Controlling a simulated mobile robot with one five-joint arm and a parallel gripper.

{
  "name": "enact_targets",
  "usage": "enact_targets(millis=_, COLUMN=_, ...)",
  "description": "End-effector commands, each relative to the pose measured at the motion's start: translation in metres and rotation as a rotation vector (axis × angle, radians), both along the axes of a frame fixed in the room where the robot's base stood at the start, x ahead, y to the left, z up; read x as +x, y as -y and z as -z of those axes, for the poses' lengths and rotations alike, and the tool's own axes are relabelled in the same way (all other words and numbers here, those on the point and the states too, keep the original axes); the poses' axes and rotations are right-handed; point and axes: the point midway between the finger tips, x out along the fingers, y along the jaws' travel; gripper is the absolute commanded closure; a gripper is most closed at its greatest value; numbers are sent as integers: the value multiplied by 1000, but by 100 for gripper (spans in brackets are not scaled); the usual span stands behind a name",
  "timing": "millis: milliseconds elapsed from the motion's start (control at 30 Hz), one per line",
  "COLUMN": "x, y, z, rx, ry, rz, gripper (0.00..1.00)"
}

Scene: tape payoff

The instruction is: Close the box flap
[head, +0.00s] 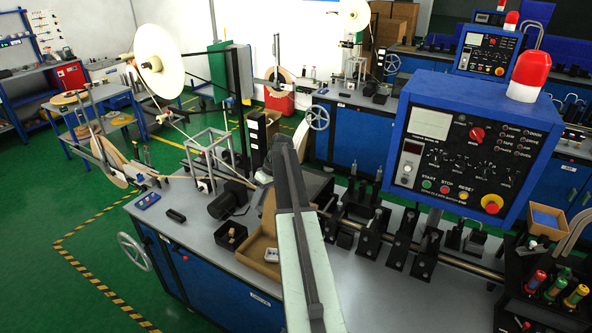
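A brown cardboard box (247,257) sits on the grey bench top, just left of my arm. Its flap (268,213) stands up at the back, and small pale items (271,254) lie inside the open box. My arm reaches over the bench past the box's right side and covers part of that side. The far end of my arm, where my gripper (283,150) is, lies beyond the box and appears clear of the flap. The fingers cannot be made out, so I cannot tell whether they are open or shut.
A small black bin (231,238) and a dark motor (227,203) stand left of the box. A row of black brackets (396,240) on a shaft and a blue control panel (474,145) are to the right. The bench's front left (215,257) is bare.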

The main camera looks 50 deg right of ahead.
Motion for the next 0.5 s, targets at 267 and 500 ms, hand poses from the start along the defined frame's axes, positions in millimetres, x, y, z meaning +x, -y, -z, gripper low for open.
enact_targets(millis=267, x=-55, y=174, z=-63, rx=48, ry=136, rz=41, gripper=75)
enact_targets(millis=500, x=-64, y=184, z=-59, rx=50, ry=142, rz=54, gripper=75)
